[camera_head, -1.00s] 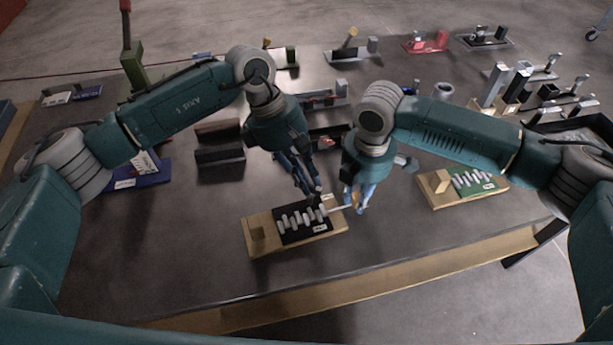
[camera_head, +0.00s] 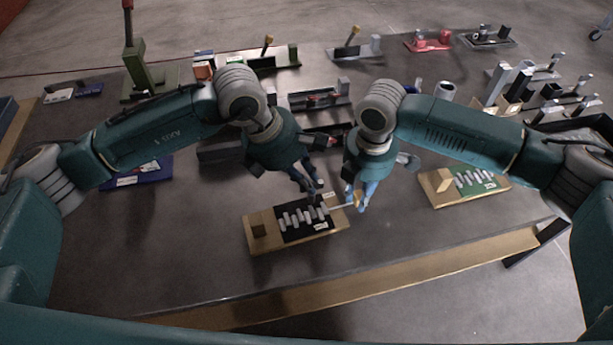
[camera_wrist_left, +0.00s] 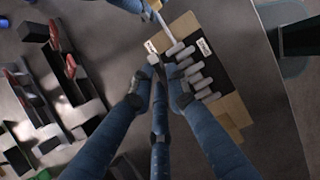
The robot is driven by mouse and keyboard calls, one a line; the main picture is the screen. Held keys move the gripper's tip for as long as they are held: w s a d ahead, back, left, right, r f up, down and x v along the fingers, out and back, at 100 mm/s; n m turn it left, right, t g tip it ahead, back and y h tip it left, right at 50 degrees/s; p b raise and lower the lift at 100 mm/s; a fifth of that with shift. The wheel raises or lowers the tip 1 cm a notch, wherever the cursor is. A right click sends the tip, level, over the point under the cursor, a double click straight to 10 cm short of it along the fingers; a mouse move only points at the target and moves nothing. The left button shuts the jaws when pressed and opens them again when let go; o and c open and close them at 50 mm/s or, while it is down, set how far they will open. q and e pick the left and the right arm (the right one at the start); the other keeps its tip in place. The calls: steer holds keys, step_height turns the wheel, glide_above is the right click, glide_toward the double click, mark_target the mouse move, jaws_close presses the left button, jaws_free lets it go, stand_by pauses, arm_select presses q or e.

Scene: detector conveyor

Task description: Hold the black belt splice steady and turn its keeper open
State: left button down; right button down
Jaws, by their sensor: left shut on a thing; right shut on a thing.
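The black belt splice (camera_head: 296,230) carries a row of silver rollers and lies on a wooden board (camera_head: 262,240) at the table's front middle. It also shows in the left wrist view (camera_wrist_left: 207,62). My left gripper (camera_head: 314,193) is shut at the splice's upper right end; its fingers hide the exact contact. The keeper, a thin silver rod (camera_head: 341,206), sticks out from the splice's right end toward my right gripper (camera_head: 358,198). My right gripper is shut on the rod's yellowish outer end. In the left wrist view the rod (camera_wrist_left: 161,27) runs up to the right gripper's fingers.
A green splice (camera_head: 474,180) on another wooden board lies to the right. A blue base (camera_head: 137,178) stands at left. Several fixtures line the back, including a green press (camera_head: 138,70). Bare table lies in front of and left of the black splice's board.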

arm_select(q)
steer(key=shift+n, duration=0.5)
steer(key=c, duration=1.7)
jaws_free()
steer(key=v, duration=1.2)
steer(key=shift+s, duration=0.2)
arm_select(e)
steer(key=c, duration=1.5)
jaws_free()
